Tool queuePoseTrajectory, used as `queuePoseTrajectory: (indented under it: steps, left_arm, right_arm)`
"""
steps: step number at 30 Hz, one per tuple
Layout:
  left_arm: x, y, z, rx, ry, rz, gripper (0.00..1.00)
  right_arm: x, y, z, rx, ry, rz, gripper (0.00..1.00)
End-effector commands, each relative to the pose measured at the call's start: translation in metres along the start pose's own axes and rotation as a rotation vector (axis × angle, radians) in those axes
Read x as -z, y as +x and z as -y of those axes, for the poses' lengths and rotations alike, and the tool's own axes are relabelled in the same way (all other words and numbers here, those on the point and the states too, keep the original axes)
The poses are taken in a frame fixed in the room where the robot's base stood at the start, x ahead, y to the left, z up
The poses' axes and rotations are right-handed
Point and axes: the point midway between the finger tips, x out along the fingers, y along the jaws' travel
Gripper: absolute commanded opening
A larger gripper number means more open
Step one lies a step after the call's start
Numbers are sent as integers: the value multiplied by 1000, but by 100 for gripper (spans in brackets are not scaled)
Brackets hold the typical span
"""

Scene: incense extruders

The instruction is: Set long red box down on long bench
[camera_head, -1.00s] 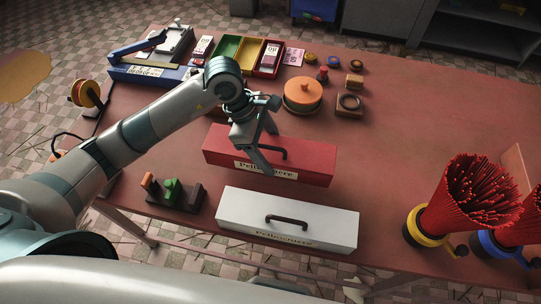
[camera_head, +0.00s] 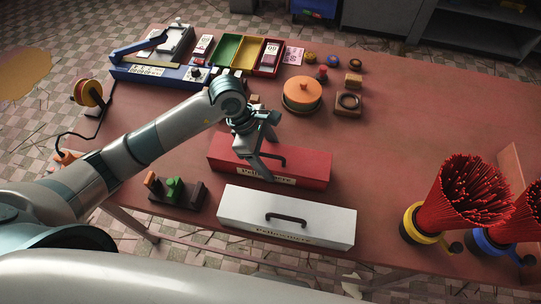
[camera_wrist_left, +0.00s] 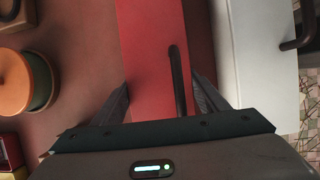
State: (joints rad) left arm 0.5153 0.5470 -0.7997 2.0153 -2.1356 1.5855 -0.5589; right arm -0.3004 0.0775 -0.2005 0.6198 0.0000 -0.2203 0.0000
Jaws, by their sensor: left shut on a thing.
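The long red box (camera_head: 310,165) is in the middle of the bench in the head view, behind the white box. It has a dark handle on top and a pale label on its front, partly hidden. My left gripper (camera_head: 262,162) is over the box, with its fingers down at the box's two long sides. The wrist view shows the red box (camera_wrist_left: 150,50) between the fingers (camera_wrist_left: 160,100). I cannot tell whether its underside touches the long bench (camera_head: 420,120), a reddish-brown top. My right gripper is not in view.
A white box (camera_head: 240,205) with a dark handle lies close in front of the red box. A green-and-orange round pot (camera_head: 302,96) stands behind. A dark block with green and orange pieces (camera_head: 176,190) is at left. Red stick bundles (camera_head: 468,195) stand at right.

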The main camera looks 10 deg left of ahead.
Motion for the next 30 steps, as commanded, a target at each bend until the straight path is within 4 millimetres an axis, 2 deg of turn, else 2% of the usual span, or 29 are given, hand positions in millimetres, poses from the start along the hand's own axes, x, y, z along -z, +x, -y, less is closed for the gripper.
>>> queuePoseTrajectory:
  steps: [5,6,8,22,26,30]
  left_arm:
    - [0,1,-1,-2,1,2,30]
    - [1,2,0,0,0,0,72]
    - [0,1,0,0,0,0,86]
    - [0,-2,0,-1,0,0,86]
    - [0,-13,-1,-4,2,2,86]
    - [1,-33,-1,-5,3,0,86]
  right_arm:
    - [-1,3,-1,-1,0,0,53]
    - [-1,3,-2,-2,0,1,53]
    - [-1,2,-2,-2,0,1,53]
    - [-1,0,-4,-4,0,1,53]
    - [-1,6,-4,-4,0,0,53]
    - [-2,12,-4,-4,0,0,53]
